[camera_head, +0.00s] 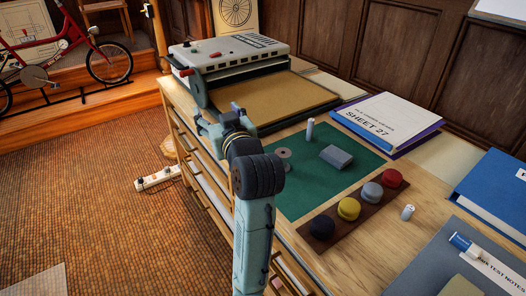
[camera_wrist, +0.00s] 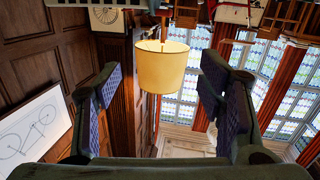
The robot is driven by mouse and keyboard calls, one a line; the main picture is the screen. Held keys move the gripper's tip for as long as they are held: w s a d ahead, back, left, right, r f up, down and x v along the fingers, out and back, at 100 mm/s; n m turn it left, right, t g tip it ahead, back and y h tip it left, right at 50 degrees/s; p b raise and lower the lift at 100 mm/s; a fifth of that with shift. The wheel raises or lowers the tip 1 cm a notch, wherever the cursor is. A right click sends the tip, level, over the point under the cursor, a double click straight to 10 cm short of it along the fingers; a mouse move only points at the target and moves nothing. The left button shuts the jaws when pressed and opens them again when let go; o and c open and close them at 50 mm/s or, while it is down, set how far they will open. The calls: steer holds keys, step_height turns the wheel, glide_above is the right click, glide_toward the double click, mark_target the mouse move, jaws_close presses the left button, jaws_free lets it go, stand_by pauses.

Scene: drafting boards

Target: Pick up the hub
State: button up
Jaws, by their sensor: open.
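On a green mat (camera_head: 327,176) on the wooden cabinet top lie a small grey disc with a dark centre (camera_head: 283,153), which may be the hub, and a darker small round piece (camera_head: 286,167). I cannot tell for sure which is the hub. A grey block (camera_head: 336,157) and a white upright cylinder (camera_head: 310,130) are on the mat too. My gripper (camera_head: 222,119) is raised at the mat's left, apart from these pieces. In the wrist view my gripper (camera_wrist: 160,92) has its two padded fingers wide apart with nothing between them; no mat piece shows there.
A brown strip (camera_head: 332,223) with several coloured round knobs lies in front of the mat. A white battery-like cylinder (camera_head: 407,212), a SHEET 27 binder (camera_head: 388,122) and a blue binder (camera_head: 494,189) stand to the right. A grey machine (camera_head: 236,65) with a tan board (camera_head: 265,97) is behind.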

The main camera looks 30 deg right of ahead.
mark_target(284, 160)
steer(key=s+d+f+m+g+h+p, duration=0.1)
steer(key=s+d+f+m+g, duration=0.15)
steer(key=s+d, duration=0.35)
steer(key=s+d+f+m+g+h, duration=0.1)
steer(key=s+d+f+g+h, duration=0.2)
steer(key=d, duration=0.5)
steer(key=shift+n+t+y, duration=0.25)
steer(key=shift+t+y, duration=0.4)
steer(key=shift+y, duration=0.15)
steer(key=f, duration=0.9)
steer(key=shift+w+d+f+p, duration=0.2)
steer(key=shift+d+f+p, duration=0.05)
steer(key=shift+d+p, duration=0.1)
steer(key=p+x, duration=0.1)
steer(key=x, duration=0.5)
steer(key=shift+w+d+f, duration=0.1)
steer(key=shift+w+f, duration=0.05)
steer(key=shift+w, duration=0.1)
steer(key=shift+c, duration=0.2)
jaws_close()
